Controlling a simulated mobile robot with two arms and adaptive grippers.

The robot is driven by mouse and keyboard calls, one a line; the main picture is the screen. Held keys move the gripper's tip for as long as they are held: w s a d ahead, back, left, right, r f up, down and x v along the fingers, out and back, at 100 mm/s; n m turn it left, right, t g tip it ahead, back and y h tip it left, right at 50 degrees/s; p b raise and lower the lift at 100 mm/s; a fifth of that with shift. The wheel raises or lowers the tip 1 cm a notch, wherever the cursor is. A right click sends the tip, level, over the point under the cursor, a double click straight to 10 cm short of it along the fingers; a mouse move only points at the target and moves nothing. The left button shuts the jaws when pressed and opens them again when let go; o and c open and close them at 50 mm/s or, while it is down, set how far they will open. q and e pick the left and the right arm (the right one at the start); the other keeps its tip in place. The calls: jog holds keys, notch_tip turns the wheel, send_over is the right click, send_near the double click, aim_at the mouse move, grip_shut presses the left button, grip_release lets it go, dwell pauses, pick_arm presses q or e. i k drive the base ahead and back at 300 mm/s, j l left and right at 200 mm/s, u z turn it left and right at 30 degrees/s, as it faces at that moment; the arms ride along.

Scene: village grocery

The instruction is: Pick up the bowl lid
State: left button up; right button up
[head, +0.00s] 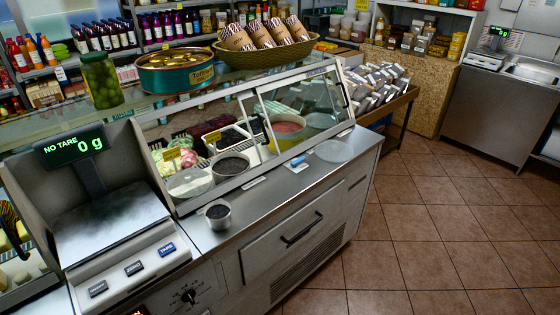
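A pale, translucent round disc that looks like the bowl lid (333,151) lies flat on the right part of the steel counter (275,205), in front of the display case. A similar pale round shape (189,182) shows through the glass at the left end of the case; I cannot tell whether it is a lid or a bowl. Neither of my grippers is in view.
A scale (105,222) reading 0 g stands at left. A small metal cup (218,217) with dark contents and a blue-tipped item (297,161) are on the counter. The glass case (270,120) rises behind. The tiled floor (430,230) at right is clear.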

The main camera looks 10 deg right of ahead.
aim_at(334, 152)
jog(key=i+l, duration=0.75)
jog(key=i, duration=0.2)
